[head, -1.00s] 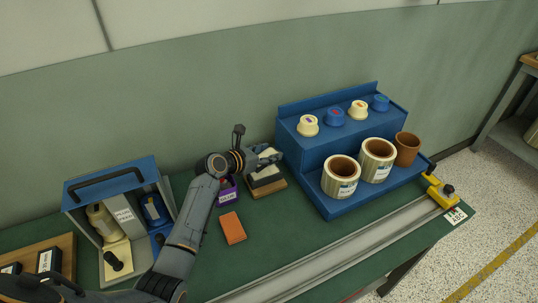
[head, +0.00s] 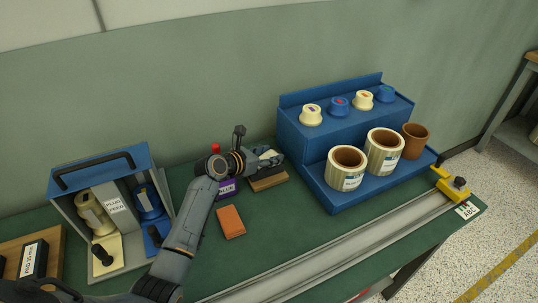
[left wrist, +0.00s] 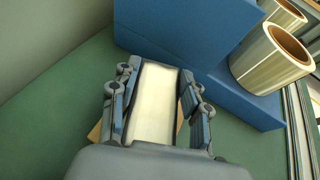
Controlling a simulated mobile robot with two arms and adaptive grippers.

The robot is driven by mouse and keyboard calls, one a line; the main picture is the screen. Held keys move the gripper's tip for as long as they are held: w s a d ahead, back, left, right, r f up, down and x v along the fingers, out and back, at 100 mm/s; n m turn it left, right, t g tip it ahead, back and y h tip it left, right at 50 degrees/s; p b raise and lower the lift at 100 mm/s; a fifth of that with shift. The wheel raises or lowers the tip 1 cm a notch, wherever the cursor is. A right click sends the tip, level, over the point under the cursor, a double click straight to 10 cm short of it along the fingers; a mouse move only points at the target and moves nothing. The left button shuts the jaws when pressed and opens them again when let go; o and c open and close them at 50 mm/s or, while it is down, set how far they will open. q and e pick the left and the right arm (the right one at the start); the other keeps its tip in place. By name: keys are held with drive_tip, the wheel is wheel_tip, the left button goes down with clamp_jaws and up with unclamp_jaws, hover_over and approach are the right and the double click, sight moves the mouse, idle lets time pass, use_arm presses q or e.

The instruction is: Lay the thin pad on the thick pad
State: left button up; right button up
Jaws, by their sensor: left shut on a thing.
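A cream-white pad (left wrist: 155,105) lies between the fingers of my left gripper (left wrist: 154,100) in the left wrist view. My left gripper, also in the head view (head: 268,158), is shut on this pad, low over a small wooden board (head: 268,182) at the back of the bench. The fingers hide most of the pad in the head view. I cannot tell whether it is the thin or the thick pad, or whether it touches the board. An orange flat block (head: 231,222) lies nearer the front, clear of the gripper. My right gripper is not in view.
A blue stepped rack (head: 325,135) with several caps and rolls stands close to the right of the gripper. A purple labelled box (head: 227,187) sits behind my wrist. A blue-and-grey caddy (head: 100,172) is at left. A metal rail (head: 340,250) runs along the front.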

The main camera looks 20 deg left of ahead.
use_arm(q)
drive_tip(key=shift+f+p, duration=0.3)
drive_tip(key=shift+f, duration=0.05)
idle(0.6)
drive_tip(key=o, duration=0.9)
drive_tip(key=shift+o, duration=0.2)
drive_tip(key=shift+v, duration=3.8)
